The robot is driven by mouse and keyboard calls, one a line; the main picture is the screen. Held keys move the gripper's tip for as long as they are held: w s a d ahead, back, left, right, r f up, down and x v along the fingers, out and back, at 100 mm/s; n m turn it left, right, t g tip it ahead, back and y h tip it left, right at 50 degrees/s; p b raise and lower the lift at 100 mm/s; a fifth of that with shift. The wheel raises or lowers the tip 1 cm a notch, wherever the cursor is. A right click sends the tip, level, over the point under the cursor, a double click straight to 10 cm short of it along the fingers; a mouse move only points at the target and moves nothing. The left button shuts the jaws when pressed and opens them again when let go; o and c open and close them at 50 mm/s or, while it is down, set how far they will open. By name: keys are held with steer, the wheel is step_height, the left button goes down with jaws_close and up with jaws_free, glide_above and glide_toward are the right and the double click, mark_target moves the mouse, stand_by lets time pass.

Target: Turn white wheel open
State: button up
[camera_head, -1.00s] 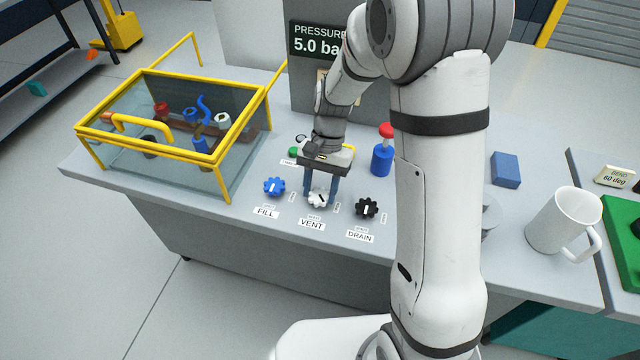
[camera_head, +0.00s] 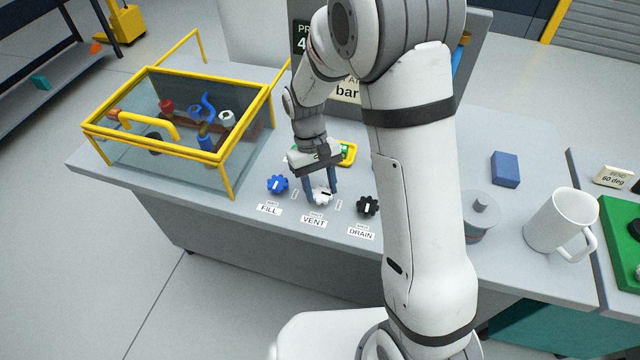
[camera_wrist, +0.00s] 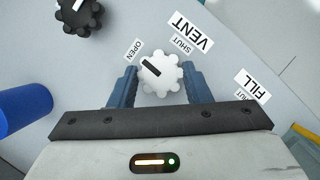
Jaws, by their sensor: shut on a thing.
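The white wheel (camera_head: 320,197) stands on the bench above the VENT label (camera_head: 314,222), between the blue wheel and the black wheel. In the wrist view the white wheel (camera_wrist: 165,80) sits between the two blue fingers of my gripper (camera_wrist: 158,85), which is shut on it. Its black mark lies on the wheel's left half in that view, tilted, on the side of the OPEN label (camera_wrist: 133,50). The SHUT label (camera_wrist: 180,45) is at its upper right. In the head view my gripper (camera_head: 320,187) reaches down onto the wheel from behind.
The blue FILL wheel (camera_head: 277,184) and black DRAIN wheel (camera_head: 367,205) stand close on either side. A glass tank with a yellow frame (camera_head: 150,148) is at the left. A white mug (camera_head: 562,222) and blue block (camera_head: 505,169) are at the right. My arm partly hides the pressure display (camera_head: 302,40).

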steer(key=shift+w+r+n, duration=0.1)
steer(key=shift+w+n, duration=0.05)
steer(key=shift+n, duration=0.25)
steer(key=o, duration=1)
steer(key=v, duration=0.7)
steer(key=shift+a+r, duration=0.15)
steer(key=shift+r, duration=0.15)
steer(key=s+d+r+m+t+y, duration=0.1)
steer(key=s+d+r+m+t, duration=0.1)
steer(key=s+d+r, duration=0.3)
steer(key=s+d+r+m+t, duration=0.3)
steer(key=s+d, duration=0.5)
steer(key=s, duration=0.3)
step_height(320, 180, up, 2)
steer(key=shift+d+r+t+y+p, duration=0.15)
steer(key=shift+d+t+y+p, duration=0.25)
steer(key=shift+t, duration=0.5)
